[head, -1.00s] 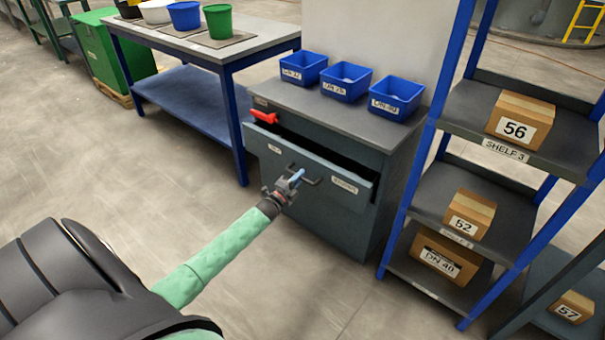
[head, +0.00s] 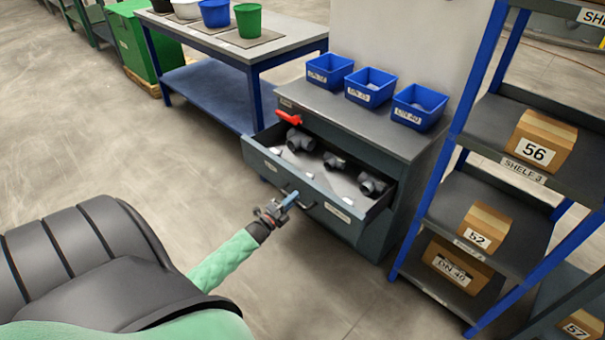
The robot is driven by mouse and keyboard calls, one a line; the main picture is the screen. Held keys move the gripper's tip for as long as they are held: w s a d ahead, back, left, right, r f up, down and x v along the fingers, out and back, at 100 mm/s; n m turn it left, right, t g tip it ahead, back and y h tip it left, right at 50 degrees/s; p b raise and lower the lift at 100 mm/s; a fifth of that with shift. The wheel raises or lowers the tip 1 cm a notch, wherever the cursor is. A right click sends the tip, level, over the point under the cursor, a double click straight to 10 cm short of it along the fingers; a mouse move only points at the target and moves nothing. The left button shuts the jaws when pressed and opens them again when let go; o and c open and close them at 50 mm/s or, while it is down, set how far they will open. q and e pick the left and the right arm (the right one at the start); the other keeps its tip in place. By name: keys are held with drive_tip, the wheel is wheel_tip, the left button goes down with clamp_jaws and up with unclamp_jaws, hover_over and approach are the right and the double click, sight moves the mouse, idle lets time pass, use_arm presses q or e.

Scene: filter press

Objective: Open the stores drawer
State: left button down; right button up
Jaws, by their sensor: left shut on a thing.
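The stores drawer (head: 310,184) stands pulled well out of the dark grey cabinet (head: 345,228). Dark pipe fittings (head: 370,184) and small pale pieces lie inside it. Its front panel carries white labels and a dark bar handle (head: 303,203). My left gripper (head: 288,201) is shut on the handle at the middle of the drawer front. The fingers hide part of the handle. A red handle-like part (head: 288,117) sits at the cabinet's upper left, above the drawer. My right gripper is not in view.
Three blue bins (head: 370,87) stand on the cabinet top. A blue-framed shelf rack (head: 450,185) with boxes stands close to the right. A workbench (head: 240,52) with buckets is at the back left. The floor before the drawer is clear apart from my arm.

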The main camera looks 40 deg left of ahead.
use_arm(q)
drive_tip(key=shift+v, duration=1.2)
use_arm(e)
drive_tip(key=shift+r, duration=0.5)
use_arm(q)
drive_tip(key=shift+r, duration=0.15)
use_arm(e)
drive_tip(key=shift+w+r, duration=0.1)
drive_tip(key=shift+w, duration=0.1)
use_arm(q)
drive_tip(key=c, duration=1.5)
unclamp_jaws()
drive_tip(key=shift+s, duration=0.1)
drive_tip(key=v, duration=0.7)
drive_tip(key=shift+s, duration=0.3)
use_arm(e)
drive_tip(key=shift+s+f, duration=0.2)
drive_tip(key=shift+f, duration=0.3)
